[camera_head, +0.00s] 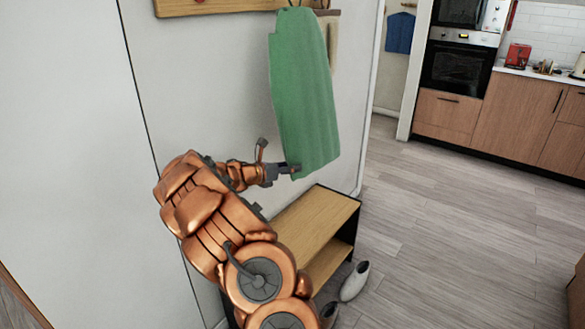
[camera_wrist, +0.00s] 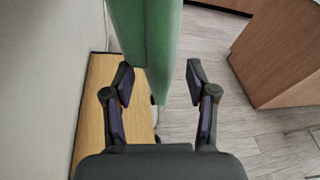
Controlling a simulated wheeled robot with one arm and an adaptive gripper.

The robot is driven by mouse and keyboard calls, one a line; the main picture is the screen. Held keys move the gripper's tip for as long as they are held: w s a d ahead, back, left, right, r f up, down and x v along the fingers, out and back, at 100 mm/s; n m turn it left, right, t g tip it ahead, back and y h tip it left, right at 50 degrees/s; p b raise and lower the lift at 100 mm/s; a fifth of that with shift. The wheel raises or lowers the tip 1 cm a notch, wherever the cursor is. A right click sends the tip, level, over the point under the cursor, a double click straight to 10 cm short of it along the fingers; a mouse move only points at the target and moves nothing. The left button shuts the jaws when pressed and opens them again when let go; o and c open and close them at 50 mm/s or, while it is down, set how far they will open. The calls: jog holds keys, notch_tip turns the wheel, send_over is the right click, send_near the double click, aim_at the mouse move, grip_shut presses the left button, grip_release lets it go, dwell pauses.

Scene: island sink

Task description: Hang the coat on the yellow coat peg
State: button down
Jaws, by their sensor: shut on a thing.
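A green coat (camera_head: 303,95) hangs down in front of the wall, just below the wooden peg board (camera_head: 225,6) at the top of the head view. Its upper end reaches the board's lower edge, and I cannot tell whether it touches a peg. In the wrist view the coat (camera_wrist: 148,40) comes down between the two fingers (camera_wrist: 159,72), nearer the left one. A red peg shows at the top edge; the yellow peg cannot be made out.
A wooden shoe bench (camera_head: 318,215) stands against the wall below the coat, with white shoes (camera_head: 354,281) on the floor beside it. A beige item (camera_head: 333,42) hangs behind the coat. A blue garment (camera_head: 399,33) hangs farther back.

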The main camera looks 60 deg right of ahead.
jog(key=shift+w+d+p, duration=0.15)
jog(key=shift+w+p, duration=0.15)
jog(key=shift+w, duration=0.5)
jog(key=shift+w+d+f, duration=0.1)
jog(key=shift+w+f, duration=0.25)
jog(key=shift+w, duration=0.1)
jog(key=shift+f, duration=0.1)
